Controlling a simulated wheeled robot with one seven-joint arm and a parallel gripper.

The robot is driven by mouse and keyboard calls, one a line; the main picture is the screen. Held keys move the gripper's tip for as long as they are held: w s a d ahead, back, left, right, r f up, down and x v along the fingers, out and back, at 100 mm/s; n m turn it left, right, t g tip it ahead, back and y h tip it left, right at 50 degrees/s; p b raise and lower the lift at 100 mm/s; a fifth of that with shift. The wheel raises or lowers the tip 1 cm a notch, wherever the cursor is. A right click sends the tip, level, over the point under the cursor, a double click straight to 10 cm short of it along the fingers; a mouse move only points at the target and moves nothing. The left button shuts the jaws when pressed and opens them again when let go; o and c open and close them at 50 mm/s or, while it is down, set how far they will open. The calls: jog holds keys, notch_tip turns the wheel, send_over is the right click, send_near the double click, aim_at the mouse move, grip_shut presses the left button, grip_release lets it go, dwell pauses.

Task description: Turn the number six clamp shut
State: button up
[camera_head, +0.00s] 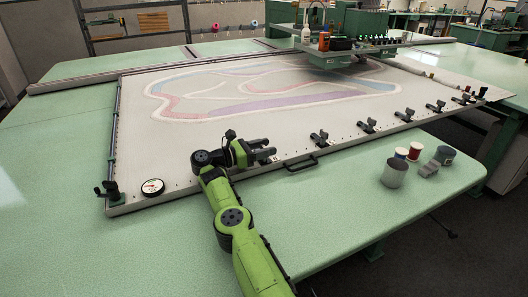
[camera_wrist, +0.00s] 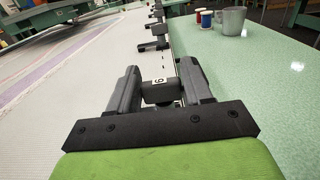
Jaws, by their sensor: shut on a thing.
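My gripper (camera_head: 262,150) is at the near edge of the white framed cloth, low over the rail. In the wrist view my gripper (camera_wrist: 160,76) has its two grey fingers on either side of a dark clamp (camera_wrist: 161,94). The clamp carries a small white label that looks like a 6. The fingers are shut on this clamp's dark lever. In the head view my gripper hides most of this clamp. The tufting frame (camera_head: 215,186) lies flat on the green table, with a coloured outline pattern on its cloth.
More dark clamps (camera_head: 319,139) stand along the rail to the right, and a black handle (camera_head: 301,163) sticks out nearby. A metal cup (camera_head: 395,174), thread spools (camera_head: 415,152) and a small grey block stand on the table. A round dial (camera_head: 153,187) sits at the left corner.

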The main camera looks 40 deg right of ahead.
jog(key=shift+r, duration=0.15)
jog(key=o, duration=1)
jog(key=shift+c, duration=0.2)
jog(key=shift+a, duration=0.1)
